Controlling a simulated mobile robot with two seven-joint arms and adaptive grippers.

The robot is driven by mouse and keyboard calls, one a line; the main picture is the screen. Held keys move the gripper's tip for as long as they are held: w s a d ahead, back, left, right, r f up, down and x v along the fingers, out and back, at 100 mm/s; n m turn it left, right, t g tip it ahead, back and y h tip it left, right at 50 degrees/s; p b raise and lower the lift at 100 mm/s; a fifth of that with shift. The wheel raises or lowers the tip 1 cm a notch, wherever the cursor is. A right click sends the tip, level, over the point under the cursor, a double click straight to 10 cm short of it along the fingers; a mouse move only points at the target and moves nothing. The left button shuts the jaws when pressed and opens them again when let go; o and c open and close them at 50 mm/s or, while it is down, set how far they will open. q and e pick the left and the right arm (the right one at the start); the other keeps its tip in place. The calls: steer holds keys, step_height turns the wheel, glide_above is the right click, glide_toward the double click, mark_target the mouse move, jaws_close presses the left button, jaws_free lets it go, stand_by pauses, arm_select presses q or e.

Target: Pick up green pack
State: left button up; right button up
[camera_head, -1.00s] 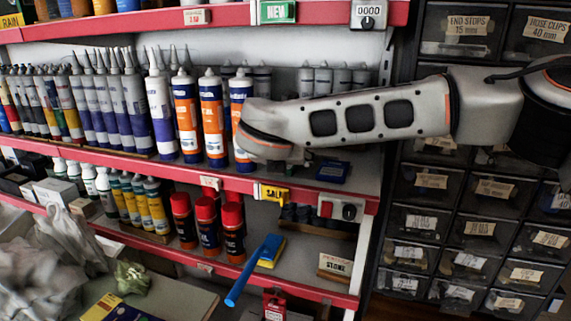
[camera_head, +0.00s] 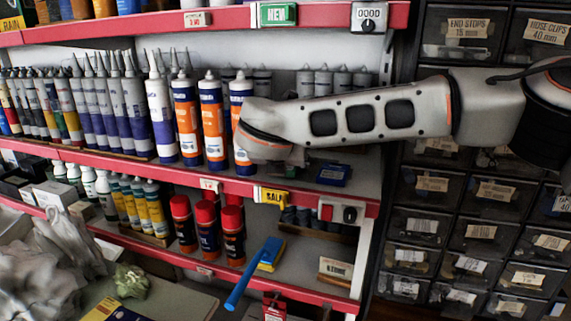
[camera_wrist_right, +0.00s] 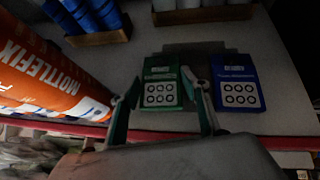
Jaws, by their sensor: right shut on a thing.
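In the right wrist view the green pack (camera_wrist_right: 160,72), with a white panel of black rings, lies on the shelf surface between the two fingers of my right gripper (camera_wrist_right: 161,84). The fingers are shut on its sides. A similar blue pack (camera_wrist_right: 236,84) lies just to its right, outside the fingers. In the head view my right arm reaches in from the right to the middle shelf, and its wrist hides the green pack. The blue pack (camera_head: 332,174) shows right of the wrist. My left gripper is not in view.
An orange Mottlefix tube (camera_wrist_right: 45,75) stands close left of the gripper. The red shelf edge (camera_head: 215,183) runs in front. Several grey cartridges (camera_head: 322,82) stand at the back. The upper shelf (camera_head: 230,17) hangs above my arm.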

steer(key=r, duration=0.6)
steer(key=shift+s+a+r, duration=0.15)
steer(key=shift+s+r, duration=0.1)
steer(key=shift+r, duration=0.05)
steer(key=s+a+b, duration=0.1)
steer(key=s+a, duration=0.2)
steer(key=s, duration=0.6)
steer(key=s+a, duration=0.2)
steer(key=s, duration=0.7)
steer(key=shift+a+b, duration=0.4)
steer(key=shift+s+f, duration=0.1)
steer(key=shift+c, duration=0.2)
